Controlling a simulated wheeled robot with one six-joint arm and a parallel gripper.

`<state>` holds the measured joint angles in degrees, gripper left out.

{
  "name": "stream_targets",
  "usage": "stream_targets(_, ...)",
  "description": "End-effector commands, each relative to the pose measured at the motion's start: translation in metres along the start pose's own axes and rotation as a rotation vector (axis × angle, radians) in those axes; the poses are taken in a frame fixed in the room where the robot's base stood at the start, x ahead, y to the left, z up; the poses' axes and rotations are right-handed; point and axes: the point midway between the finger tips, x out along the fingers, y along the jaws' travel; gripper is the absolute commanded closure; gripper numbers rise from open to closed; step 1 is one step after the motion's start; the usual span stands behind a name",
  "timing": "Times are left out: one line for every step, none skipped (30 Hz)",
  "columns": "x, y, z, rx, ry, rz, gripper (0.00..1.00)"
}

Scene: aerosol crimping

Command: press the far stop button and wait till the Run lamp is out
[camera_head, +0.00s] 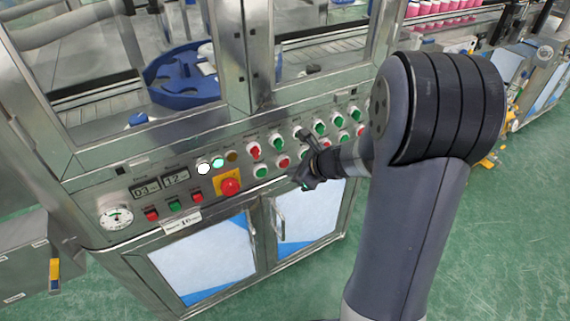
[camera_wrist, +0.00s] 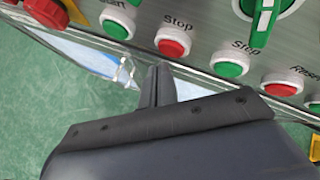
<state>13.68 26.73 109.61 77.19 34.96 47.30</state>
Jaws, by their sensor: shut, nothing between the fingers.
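The control panel carries a row of round buttons. In the wrist view a red button labelled Stop (camera_wrist: 172,40) lies just beyond my gripper (camera_wrist: 158,72), whose fingers are closed together and empty. In the head view my gripper (camera_head: 306,184) hangs in front of the panel's lower row, beside a red button (camera_head: 283,162). I cannot tell whether the fingers touch the panel. Of the small lamps, a white one (camera_head: 203,168) and a cyan one (camera_head: 217,162) look lit; an amber one (camera_head: 232,156) looks dim. Their labels are too small to read, so I cannot tell which is Run.
A large red mushroom button (camera_head: 230,187) on a yellow plate sits left of my gripper. Green button (camera_wrist: 118,22), green button (camera_wrist: 228,65) and red button (camera_wrist: 282,85) flank the Stop button. A green selector knob (camera_wrist: 265,12) juts out above. Cabinet door handles (camera_head: 277,219) project below.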

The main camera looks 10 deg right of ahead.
Motion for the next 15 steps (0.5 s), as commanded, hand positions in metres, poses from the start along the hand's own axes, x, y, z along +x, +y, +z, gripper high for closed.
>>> stream_targets(0.0003, -0.0002, 0.0002, 0.000, 0.000, 0.000, 1.00)
stream_targets(0.0006, -0.0004, 0.0005, 0.000, 0.000, 0.000, 1.00)
stream_targets(0.0012, -0.0008, 0.0009, 0.000, 0.000, 0.000, 1.00)
stream_targets(0.0018, -0.0013, 0.0014, 0.000, 0.000, 0.001, 1.00)
stream_targets(0.0025, -0.0018, 0.0019, 0.000, 0.000, 0.001, 1.00)
stream_targets(0.0035, -0.0026, 0.0028, -0.001, 0.000, 0.000, 1.00)
stream_targets(0.0041, -0.0033, 0.0034, -0.001, 0.000, 0.000, 1.00)
stream_targets(0.0048, -0.0039, 0.0039, -0.001, 0.000, 0.000, 1.00)
stream_targets(0.0054, -0.0045, 0.0045, -0.001, 0.000, 0.000, 1.00)
stream_targets(0.0056, -0.0047, 0.0046, -0.001, 0.000, -0.001, 1.00)
stream_targets(0.0057, -0.0048, 0.0047, -0.001, 0.000, -0.001, 1.00)
stream_targets(0.0057, -0.0047, 0.0046, 0.000, 0.000, -0.001, 1.00)
stream_targets(0.0057, -0.0047, 0.0045, 0.000, 0.000, -0.001, 1.00)
stream_targets(0.0057, -0.0047, 0.0045, 0.000, 0.000, -0.001, 1.00)
stream_targets(0.0057, -0.0046, 0.0045, 0.000, 0.000, -0.001, 1.00)
